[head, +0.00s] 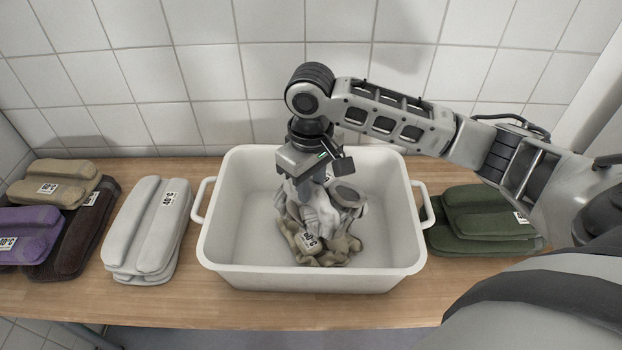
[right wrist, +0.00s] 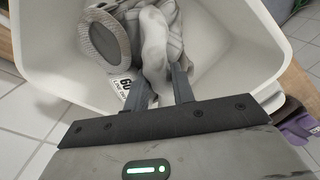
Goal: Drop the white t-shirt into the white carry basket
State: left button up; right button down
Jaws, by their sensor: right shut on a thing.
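The white carry basket (head: 312,279) stands on the wooden counter against the tiled wall. My right gripper (head: 312,183) points down inside it and is shut on the crumpled white t-shirt (head: 318,215), which looks light grey. In the right wrist view, the fingers (right wrist: 159,88) pinch a fold of the t-shirt (right wrist: 154,48), with the basket's wall (right wrist: 230,75) around it. The cloth hangs low over, and seems to touch, a crumpled beige garment (head: 325,253) with a tag on the basket floor. Where the two cloths part is unclear. My left gripper is not in view.
Folded light grey cloths (head: 147,230) lie left of the basket. Beige (head: 52,188), purple (head: 28,232) and dark brown (head: 80,238) folded cloths lie farther left. Dark green folded cloths (head: 487,220) lie close to the basket's right side. The counter (head: 160,308) is clear along its front.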

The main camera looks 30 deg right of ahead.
jog(key=c, duration=1.1)
grip_release()
notch_tip(320, 180, up, 16)
